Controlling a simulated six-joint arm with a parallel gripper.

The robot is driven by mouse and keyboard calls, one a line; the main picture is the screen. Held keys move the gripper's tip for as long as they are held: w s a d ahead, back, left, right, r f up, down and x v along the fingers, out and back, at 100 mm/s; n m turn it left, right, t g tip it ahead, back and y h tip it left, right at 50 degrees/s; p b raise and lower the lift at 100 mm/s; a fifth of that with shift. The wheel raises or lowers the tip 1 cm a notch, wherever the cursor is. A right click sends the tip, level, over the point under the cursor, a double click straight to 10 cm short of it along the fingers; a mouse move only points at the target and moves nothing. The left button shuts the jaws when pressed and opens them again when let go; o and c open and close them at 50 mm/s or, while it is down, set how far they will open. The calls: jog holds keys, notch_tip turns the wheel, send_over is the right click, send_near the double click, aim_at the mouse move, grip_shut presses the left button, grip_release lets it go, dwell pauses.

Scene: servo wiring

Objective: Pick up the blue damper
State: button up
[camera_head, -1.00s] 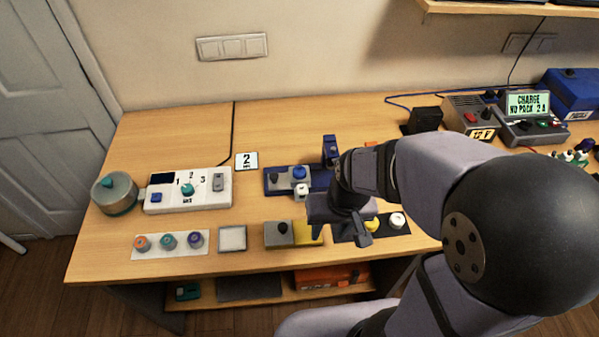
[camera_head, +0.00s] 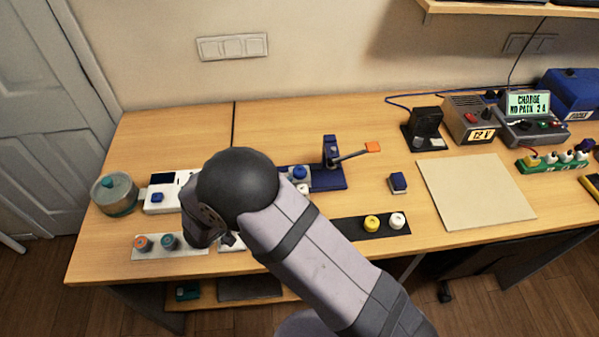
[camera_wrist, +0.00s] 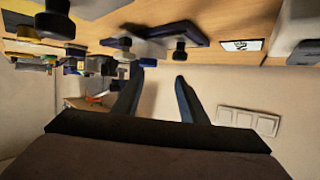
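Which item is the blue damper is not certain. A round blue cap (camera_head: 299,172) sits on the grey-and-blue fixture, partly behind my arm. A small dark blue block (camera_head: 398,182) stands alone on the table to its right. Yellow (camera_head: 371,223) and white (camera_head: 397,220) round pieces lie on the black mat (camera_head: 345,229), whose left part my arm hides. My gripper (camera_wrist: 158,74) is open, with nothing between its two fingers in the wrist view. In the head view my arm reaches over the front left of the table and hides the fingertips.
Orange (camera_head: 141,243) and teal (camera_head: 169,242) round pieces lie on a white strip (camera_head: 150,254). A blue stand (camera_head: 330,152) with an orange-tipped lever rises behind the mat. A pot (camera_head: 115,192) stands far left. A bare beige board (camera_head: 475,190) lies on the right.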

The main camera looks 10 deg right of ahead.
aim_at(299, 171)
jog(key=shift+s+d+h, duration=0.2)
jog(key=shift+s+h, duration=0.2)
jog(key=shift+s, duration=0.2)
jog(key=shift+s+d+h, duration=0.15)
jog(key=shift+s+h, duration=0.25)
jog(key=shift+s, duration=0.15)
jog(key=shift+p+x, duration=0.95)
jog(key=shift+x, duration=0.65)
jog(key=shift+f+p+x, duration=0.2)
jog(key=shift+p+x, duration=0.7)
jog(key=shift+x, duration=1.15)
jog(key=shift+a, duration=0.15)
jog(key=c, duration=0.8)
